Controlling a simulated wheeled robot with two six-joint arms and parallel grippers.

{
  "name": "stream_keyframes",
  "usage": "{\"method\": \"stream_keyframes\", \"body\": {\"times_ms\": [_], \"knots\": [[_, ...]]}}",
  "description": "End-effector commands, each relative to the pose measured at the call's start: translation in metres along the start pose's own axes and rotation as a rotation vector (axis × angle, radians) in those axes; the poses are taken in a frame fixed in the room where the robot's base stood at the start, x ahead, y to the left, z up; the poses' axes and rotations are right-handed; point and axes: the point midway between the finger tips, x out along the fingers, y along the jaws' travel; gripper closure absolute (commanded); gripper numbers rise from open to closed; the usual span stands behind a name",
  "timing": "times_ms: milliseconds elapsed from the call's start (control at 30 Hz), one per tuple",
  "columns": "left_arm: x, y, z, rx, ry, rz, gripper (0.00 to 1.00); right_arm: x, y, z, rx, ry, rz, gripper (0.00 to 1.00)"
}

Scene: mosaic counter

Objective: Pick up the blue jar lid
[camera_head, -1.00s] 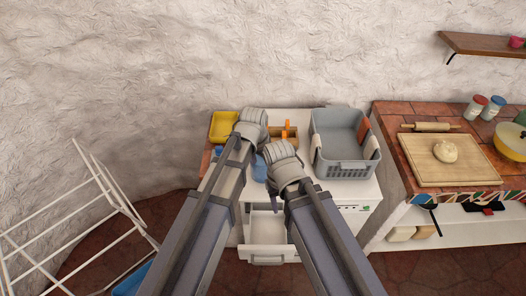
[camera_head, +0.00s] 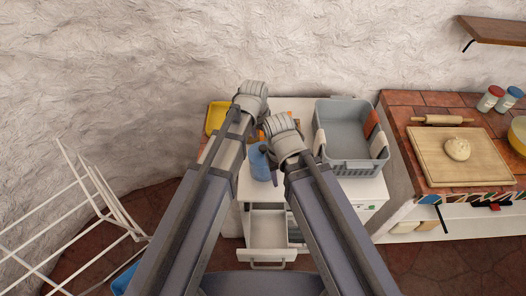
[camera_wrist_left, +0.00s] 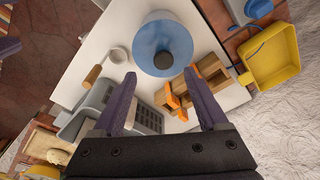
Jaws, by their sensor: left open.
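The blue jar lid (camera_wrist_left: 162,42) is a round blue disc with a dark knob at its middle. In the left wrist view it lies just beyond my open left fingertips (camera_wrist_left: 162,78), with nothing between the fingers. In the head view the blue jar (camera_head: 261,162) shows between my two arms, partly covered; its lid cannot be told apart there. My left gripper (camera_head: 252,97) reaches over the white counter, its fingers hidden behind the wrist.
A wooden caddy with orange items (camera_wrist_left: 205,80) stands close beside the lid. A drawer (camera_head: 267,240) stands open below. A white rack (camera_head: 75,215) is at left.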

Motion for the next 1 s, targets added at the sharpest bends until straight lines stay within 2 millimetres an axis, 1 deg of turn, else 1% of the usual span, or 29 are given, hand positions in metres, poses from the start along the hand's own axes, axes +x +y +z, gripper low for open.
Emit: {"method": "stream_keyframes", "body": {"times_ms": [33, 200, 400, 533, 900, 1000], "knots": [[0.007, 0.000, 0.000, 0.000, 0.000, 0.000, 0.24, 0.007, -0.001, -0.001, -0.001, 0.000, 0.000, 0.50], [0.023, -0.001, 0.000, 0.000, 0.000, 0.000, 0.24, 0.023, -0.002, -0.002, -0.004, 0.000, 0.001, 0.50], [0.024, -0.001, 0.000, 0.000, 0.000, 0.000, 0.24, 0.023, -0.002, -0.002, -0.006, 0.000, 0.001, 0.50], [0.031, -0.001, 0.000, 0.000, 0.000, 0.000, 0.24, 0.030, -0.003, -0.002, -0.007, 0.000, 0.001, 0.50], [0.074, -0.005, -0.001, 0.000, 0.000, 0.000, 0.24, 0.072, -0.007, -0.004, -0.008, 0.000, 0.002, 0.50], [0.077, -0.005, -0.001, 0.000, 0.000, 0.000, 0.24, 0.075, -0.007, -0.005, -0.008, 0.000, 0.002, 0.50]]}}
